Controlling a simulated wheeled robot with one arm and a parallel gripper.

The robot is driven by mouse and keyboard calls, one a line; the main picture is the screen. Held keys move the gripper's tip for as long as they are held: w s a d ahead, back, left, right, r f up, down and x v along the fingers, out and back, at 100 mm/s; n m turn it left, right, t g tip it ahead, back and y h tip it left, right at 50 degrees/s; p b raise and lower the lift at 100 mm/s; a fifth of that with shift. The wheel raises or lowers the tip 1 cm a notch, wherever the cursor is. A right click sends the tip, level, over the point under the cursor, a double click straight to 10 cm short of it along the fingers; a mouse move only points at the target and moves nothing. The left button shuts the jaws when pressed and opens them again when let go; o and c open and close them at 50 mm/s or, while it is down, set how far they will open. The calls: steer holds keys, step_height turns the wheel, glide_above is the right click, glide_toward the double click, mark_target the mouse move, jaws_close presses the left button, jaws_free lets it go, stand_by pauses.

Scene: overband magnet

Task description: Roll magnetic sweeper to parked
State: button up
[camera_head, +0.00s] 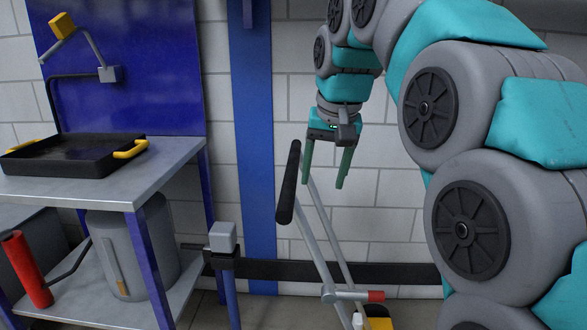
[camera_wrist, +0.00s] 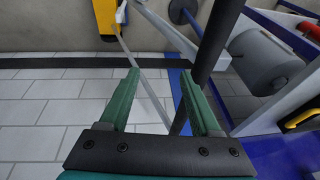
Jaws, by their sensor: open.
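The magnetic sweeper shows in the head view as a black grip bar (camera_head: 289,182) on grey handle tubes (camera_head: 318,240) that run down to the right. A red part (camera_head: 375,296) and a bit of yellow (camera_head: 379,323) show low on it; the rest is cut off by the frame's bottom. My gripper (camera_head: 327,186) is open and points down, just right of the black grip in the picture. The yellow base (camera_wrist: 106,16) lies at the top.
A workbench (camera_head: 110,185) with a black tray (camera_head: 75,156) stands at left, with a grey canister (camera_head: 125,250) on its lower shelf. A grey-capped blue post (camera_head: 223,240) stands beside the handle. A block wall (camera_head: 395,205) is behind.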

steer(key=t, duration=0.1)
glide_toward(293, 167)
steer(key=f, duration=0.2)
steer(key=shift+y, duration=0.4)
steer(key=shift+w+b+x, duration=0.15)
steer(key=shift+b+x, duration=0.15)
steer(key=shift+x, duration=1.6)
steer(key=shift+w+b+x, duration=0.2)
steer(key=shift+b+x, duration=0.1)
steer(key=shift+x, duration=1.55)
steer(key=shift+d+r, duration=0.1)
steer(key=shift+d, duration=0.05)
jaws_close()
